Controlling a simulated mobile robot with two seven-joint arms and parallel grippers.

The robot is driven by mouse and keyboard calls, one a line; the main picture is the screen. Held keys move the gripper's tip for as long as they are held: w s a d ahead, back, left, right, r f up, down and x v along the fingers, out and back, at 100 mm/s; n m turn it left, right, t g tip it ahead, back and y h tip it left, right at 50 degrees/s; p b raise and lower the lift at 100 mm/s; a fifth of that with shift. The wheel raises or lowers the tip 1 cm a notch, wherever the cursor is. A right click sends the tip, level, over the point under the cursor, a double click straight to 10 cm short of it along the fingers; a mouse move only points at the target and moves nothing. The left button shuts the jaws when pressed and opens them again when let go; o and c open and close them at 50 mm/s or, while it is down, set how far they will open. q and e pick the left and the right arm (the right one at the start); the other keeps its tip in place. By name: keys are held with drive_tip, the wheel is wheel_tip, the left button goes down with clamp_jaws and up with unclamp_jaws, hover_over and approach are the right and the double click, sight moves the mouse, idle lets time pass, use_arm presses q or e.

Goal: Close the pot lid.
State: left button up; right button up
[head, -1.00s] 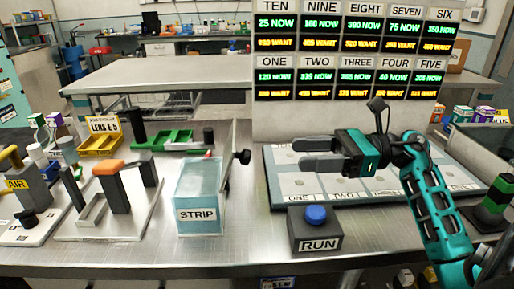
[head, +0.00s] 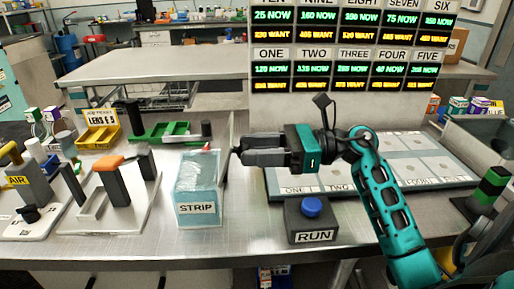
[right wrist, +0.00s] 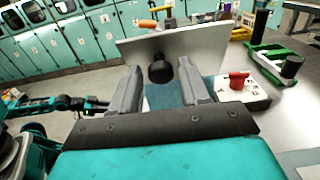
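The pot is a pale blue clear box (head: 200,190) labelled STRIP, standing on the metal bench. Its lid (head: 225,172) stands upright at the box's right side, seen nearly edge-on. In the right wrist view the lid (right wrist: 205,45) is a grey plate, with a black knob (right wrist: 160,70) facing me. My right gripper (head: 244,150) is at the lid's right side, at knob height. In the right wrist view its open fingers (right wrist: 160,85) straddle the knob, with gaps on both sides. A teal arm of mine with a dark end (right wrist: 20,104) shows at the left there; its fingers are unclear.
A RUN button box (head: 312,220) stands right of the pot, near the front edge. A panel of numbered plates (head: 410,170) lies behind it under my right arm. A white stand with an orange-topped block (head: 108,165) is left of the pot.

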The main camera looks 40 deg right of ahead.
clamp_jaws()
idle(0.5)
